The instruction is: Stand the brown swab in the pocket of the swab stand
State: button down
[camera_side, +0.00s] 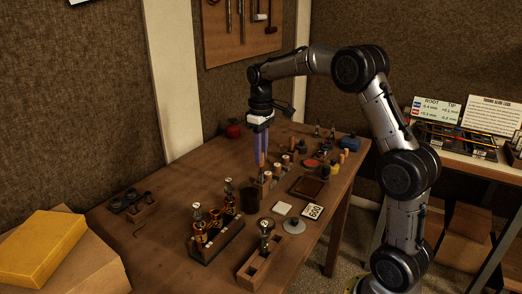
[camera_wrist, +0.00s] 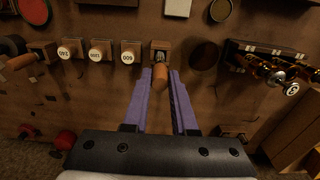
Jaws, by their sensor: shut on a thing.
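The brown swab (camera_wrist: 160,77) shows between my purple fingertips in the wrist view, as a short orange-brown cylinder. My gripper (camera_side: 260,160) points down over the table and is shut on it. A wooden block with a dark opening (camera_wrist: 160,49) lies just beyond the swab, at the end of a row of blocks; I take this row to be the swab stand. In the side view the stand's near block (camera_side: 265,179) is right below my fingertips. I cannot tell whether the swab's lower end is inside the pocket or above it.
Blocks with white number discs (camera_wrist: 101,52) line up left of the swab. A dark cup (camera_side: 249,197) stands close by on the near side. A rack with brass valves (camera_side: 216,238) is nearer the camera. A brown tray (camera_side: 308,187) lies to the right.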

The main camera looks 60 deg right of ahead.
aim_at(261, 165)
jog(key=shift+f, duration=1.55)
jog(key=c, duration=0.6)
grip_release()
jog(key=shift+c, duration=0.2)
jog(key=shift+o, duration=0.2)
jog(key=shift+o, duration=1.4)
jog(key=shift+r, duration=0.1)
jog(key=shift+r, duration=3.5)
